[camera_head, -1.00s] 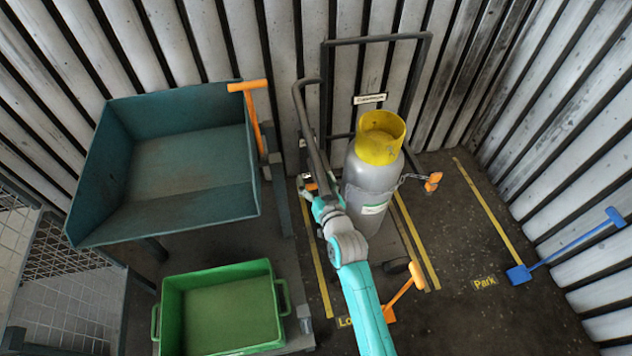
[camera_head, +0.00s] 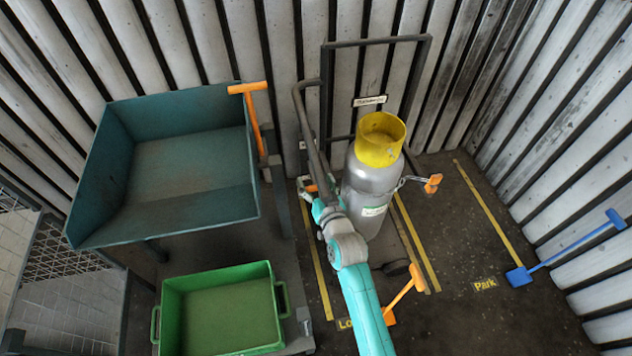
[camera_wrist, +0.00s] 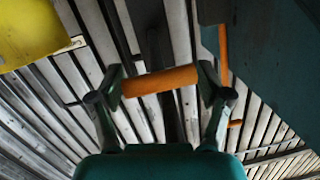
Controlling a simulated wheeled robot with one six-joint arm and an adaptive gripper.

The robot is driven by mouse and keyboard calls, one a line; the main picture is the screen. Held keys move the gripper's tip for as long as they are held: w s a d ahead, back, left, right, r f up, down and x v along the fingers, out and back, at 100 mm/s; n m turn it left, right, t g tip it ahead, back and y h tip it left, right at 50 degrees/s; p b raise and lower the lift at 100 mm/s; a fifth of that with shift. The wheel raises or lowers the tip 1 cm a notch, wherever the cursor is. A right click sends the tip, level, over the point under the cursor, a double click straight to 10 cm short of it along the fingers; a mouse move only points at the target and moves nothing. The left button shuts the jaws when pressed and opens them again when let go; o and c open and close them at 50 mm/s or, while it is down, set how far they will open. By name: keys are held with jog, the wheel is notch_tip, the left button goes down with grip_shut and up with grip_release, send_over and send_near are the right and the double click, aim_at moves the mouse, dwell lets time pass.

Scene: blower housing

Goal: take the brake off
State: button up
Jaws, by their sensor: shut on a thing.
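My gripper (camera_head: 308,191) is at the left side of the grey gas cylinder (camera_head: 366,200) with the yellow collar. In the wrist view my gripper (camera_wrist: 160,82) has a finger at each end of a short orange bar (camera_wrist: 158,80) and is shut on it. In the head view only a small orange bit shows at my fingertips, so what the bar is fixed to is hidden. An orange lever (camera_head: 405,292) slants up from the floor in front of the cylinder, beside my arm. I cannot tell which orange part is the brake.
A teal bin with an orange T-handle (camera_head: 250,88) and a green crate (camera_head: 281,302) are left. A blue lever (camera_head: 570,250) is right, beyond clear floor.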

jog(key=shift+r, duration=0.15)
jog(key=o, duration=1.6)
jog(key=shift+o, duration=0.2)
jog(key=v, duration=1.2)
